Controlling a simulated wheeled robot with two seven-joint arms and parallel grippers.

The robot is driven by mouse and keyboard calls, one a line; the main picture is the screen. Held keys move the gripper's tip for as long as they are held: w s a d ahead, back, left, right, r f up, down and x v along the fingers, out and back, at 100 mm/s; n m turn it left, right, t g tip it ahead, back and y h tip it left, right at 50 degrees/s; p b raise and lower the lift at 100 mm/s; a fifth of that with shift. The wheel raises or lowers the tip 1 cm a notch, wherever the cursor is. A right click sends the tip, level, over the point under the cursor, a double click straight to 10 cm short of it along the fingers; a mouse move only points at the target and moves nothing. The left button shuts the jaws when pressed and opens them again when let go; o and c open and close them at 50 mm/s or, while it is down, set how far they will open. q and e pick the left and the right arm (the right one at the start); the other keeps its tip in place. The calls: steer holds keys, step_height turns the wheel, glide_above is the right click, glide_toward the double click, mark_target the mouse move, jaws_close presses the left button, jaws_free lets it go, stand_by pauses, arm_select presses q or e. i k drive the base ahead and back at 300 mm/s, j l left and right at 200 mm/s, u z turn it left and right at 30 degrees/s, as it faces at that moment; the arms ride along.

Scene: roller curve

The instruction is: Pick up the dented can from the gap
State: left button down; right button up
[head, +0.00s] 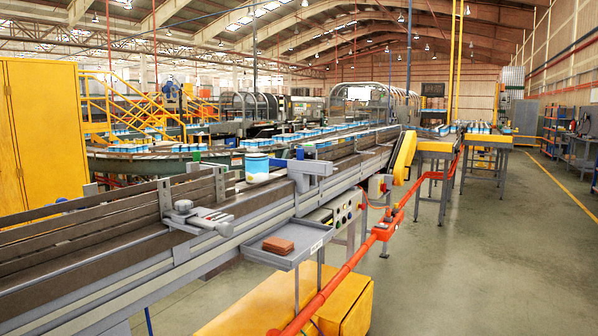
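I cannot make out a dent at this size. What its base rests on is hard to tell. Neither of my grippers is in view.
The conveyor (60,260) runs from lower left to the back right, with guide rails along it. Grey brackets (312,170) flank the can. A side tray (268,258) holds a brown block (278,245). An orange-red rail (345,268) runs in front. Open floor (480,270) lies at right.

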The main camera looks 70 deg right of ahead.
mark_target(257, 163)
steer(key=z, duration=2.05)
steer(key=i+l, duration=0.3)
steer(key=l, duration=0.3)
steer(key=i+l+u, duration=0.1)
steer(key=i+l, duration=0.15)
steer(key=l, duration=0.3)
steer(key=i+l, duration=0.25)
steer(key=l, duration=0.35)
steer(key=i+l, duration=0.25)
steer(key=l, duration=0.35)
steer(key=i+l+u, duration=0.1)
steer(key=i+l, duration=0.15)
steer(key=l, duration=0.4)
steer(key=i+l, duration=0.25)
steer(key=l, duration=0.35)
steer(key=i+l+u, duration=0.1)
steer(key=i+l, duration=0.15)
steer(key=l, duration=0.35)
steer(key=i+l, duration=0.2)
steer(key=l, duration=0.45)
